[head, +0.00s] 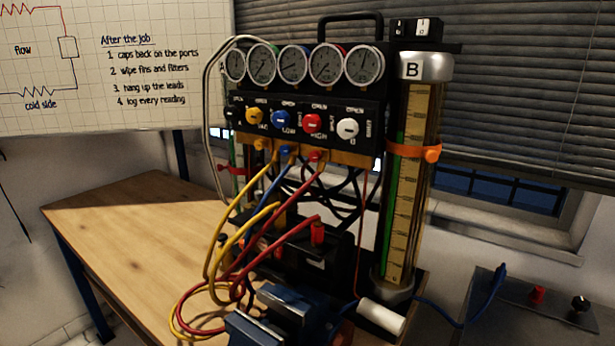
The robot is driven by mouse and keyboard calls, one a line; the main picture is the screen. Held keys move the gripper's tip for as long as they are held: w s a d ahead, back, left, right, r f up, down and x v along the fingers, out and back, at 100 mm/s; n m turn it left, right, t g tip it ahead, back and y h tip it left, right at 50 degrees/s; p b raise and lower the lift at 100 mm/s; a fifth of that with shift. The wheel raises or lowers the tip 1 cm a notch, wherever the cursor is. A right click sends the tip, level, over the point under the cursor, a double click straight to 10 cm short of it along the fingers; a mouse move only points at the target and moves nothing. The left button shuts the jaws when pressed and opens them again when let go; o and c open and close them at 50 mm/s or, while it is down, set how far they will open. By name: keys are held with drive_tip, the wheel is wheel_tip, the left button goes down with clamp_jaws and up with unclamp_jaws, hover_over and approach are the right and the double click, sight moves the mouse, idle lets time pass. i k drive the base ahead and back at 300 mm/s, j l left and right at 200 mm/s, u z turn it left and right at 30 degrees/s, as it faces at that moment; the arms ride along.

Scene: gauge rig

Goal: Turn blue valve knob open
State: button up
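The blue valve knob (281,119) sits in a row of knobs on the front of the black manifold panel (345,103). It is between the yellow knob (254,116) and the red knob (312,123). White lettering, including OPEN and what looks like LOW, is printed by it. Its exact turn position is too small to tell. A blue hose fitting (286,150) is below it. My gripper is not in the head view.
Several round gauges (293,64) line the top of the rig. A white knob (347,128) is right of the red one. Yellow, blue and red hoses (215,240) hang in front, below the knobs. A tall cylinder marked B (411,70) stands at right. The wooden table (120,220) is clear at left.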

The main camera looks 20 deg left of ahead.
sight(281, 118)
drive_tip(key=j, duration=0.4)
drive_tip(key=k+j+z, duration=0.1)
drive_tip(key=j, duration=0.3)
drive_tip(key=k+j, duration=0.1)
drive_tip(key=j, duration=0.3)
drive_tip(key=k+j, duration=0.1)
drive_tip(key=j, duration=0.3)
drive_tip(key=z, duration=0.05)
